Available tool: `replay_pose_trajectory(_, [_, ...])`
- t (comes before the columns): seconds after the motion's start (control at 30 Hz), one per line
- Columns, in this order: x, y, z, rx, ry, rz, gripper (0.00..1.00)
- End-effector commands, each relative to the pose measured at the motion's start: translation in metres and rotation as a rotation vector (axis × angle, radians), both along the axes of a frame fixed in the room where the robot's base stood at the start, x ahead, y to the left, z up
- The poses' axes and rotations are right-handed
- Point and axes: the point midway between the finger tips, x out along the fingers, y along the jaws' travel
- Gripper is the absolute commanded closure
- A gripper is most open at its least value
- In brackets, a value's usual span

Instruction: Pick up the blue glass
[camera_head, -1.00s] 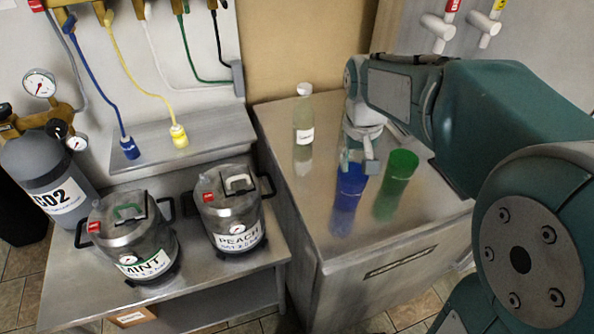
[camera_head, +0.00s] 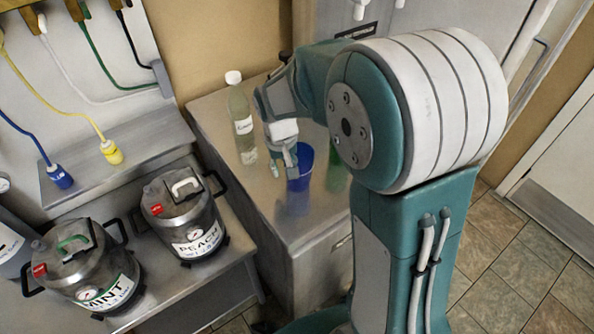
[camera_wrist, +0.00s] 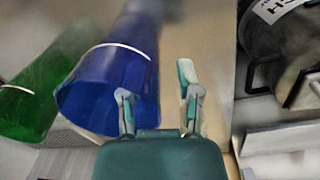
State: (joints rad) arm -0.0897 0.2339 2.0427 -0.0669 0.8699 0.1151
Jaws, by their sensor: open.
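The blue glass (camera_head: 301,174) stands upright on the metal counter (camera_head: 221,112). In the wrist view the blue glass (camera_wrist: 95,92) fills the left middle, with its rim towards the camera. My gripper (camera_head: 281,166) is open and empty, close to the left side of the blue glass in the head view. In the wrist view my gripper (camera_wrist: 156,88) has one finger overlapping the right edge of the glass and the other clear of it. Most of the glass lies outside the gap. I cannot tell whether that finger touches it.
A green glass (camera_wrist: 30,100) stands beside the blue one; in the head view my arm mostly hides it. A clear bottle (camera_head: 241,125) with a white cap stands left of my gripper. PEACH (camera_head: 183,217) and MINT (camera_head: 90,270) kegs stand on a lower bench to the left.

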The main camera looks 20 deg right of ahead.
Motion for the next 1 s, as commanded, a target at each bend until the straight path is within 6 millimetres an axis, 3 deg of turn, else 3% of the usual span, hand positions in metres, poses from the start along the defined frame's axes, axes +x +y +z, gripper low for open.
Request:
replay_pose_trajectory(0.1, [-0.0001,-0.0007,-0.0103,0.001,-0.001,0.0,0.56])
replay_pose_trajectory(0.33, [0.0001,-0.0004,-0.0116,0.0,-0.002,0.0,0.56])
replay_pose_trajectory(0.37, [0.0001,-0.0003,-0.0115,0.0,-0.002,0.0,0.65])
replay_pose_trajectory(0.43, [0.0001,-0.0003,-0.0114,0.0,-0.002,0.0,0.96])
replay_pose_trajectory(0.47, [0.0001,-0.0003,-0.0114,0.0,-0.002,0.0,1.0])
replay_pose_trajectory(1.0, [0.0007,-0.0004,-0.0052,0.0,-0.004,0.0,1.0])
